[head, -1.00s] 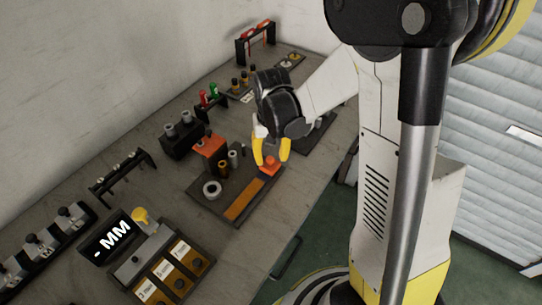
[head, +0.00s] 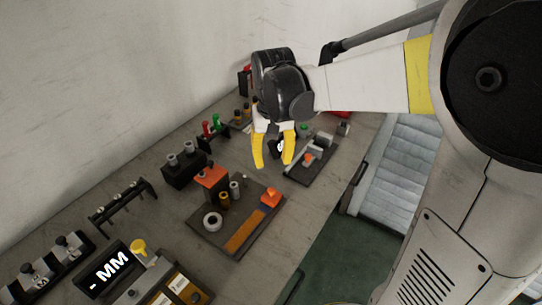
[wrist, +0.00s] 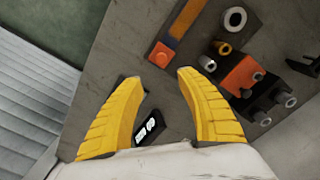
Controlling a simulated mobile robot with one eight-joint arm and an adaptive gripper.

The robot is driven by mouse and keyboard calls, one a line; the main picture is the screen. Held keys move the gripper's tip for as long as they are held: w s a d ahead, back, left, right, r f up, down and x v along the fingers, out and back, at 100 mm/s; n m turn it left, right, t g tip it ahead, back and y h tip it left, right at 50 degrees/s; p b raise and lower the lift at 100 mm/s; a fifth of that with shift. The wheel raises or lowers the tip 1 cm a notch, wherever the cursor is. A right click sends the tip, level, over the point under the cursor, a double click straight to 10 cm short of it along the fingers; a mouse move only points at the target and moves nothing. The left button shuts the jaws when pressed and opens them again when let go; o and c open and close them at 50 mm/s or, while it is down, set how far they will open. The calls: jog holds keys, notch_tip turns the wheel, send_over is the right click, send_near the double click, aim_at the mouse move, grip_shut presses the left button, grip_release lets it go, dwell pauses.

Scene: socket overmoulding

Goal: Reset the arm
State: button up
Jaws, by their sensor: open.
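My gripper (head: 273,150) has two yellow fingers, spread apart with nothing between them. It hangs above the bench, over the gap between the dark fixture plate and a second plate behind it. In the wrist view my gripper (wrist: 157,82) is also open and empty, pointing at the bench. The fixture plate (head: 208,235) carries an orange block (head: 270,197), an orange strip (head: 243,232), a pale ring (head: 212,221) and small cylinders. In the wrist view the orange block (wrist: 162,55) lies just beyond the fingertips, apart from them.
A display reading "- MM" (head: 108,267) and a yellow knob (head: 139,246) stand at the lower left. Black racks (head: 122,202) line the wall side. A second plate (head: 318,172) lies right of my gripper. Green floor (head: 350,255) and a shutter (head: 405,165) are beyond the bench edge.

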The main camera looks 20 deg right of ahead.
dwell(0.3)
jog(key=s+r+n+t, duration=0.1)
jog(key=s+r+t, duration=0.1)
jog(key=s, duration=0.4)
jog(key=s+a+r+n+t, duration=0.1)
jog(key=s+r+t, duration=0.2)
jog(key=s+t, duration=0.2)
jog(key=shift+s+a, duration=0.2)
jog(key=shift+s, duration=0.6)
dwell(2.2)
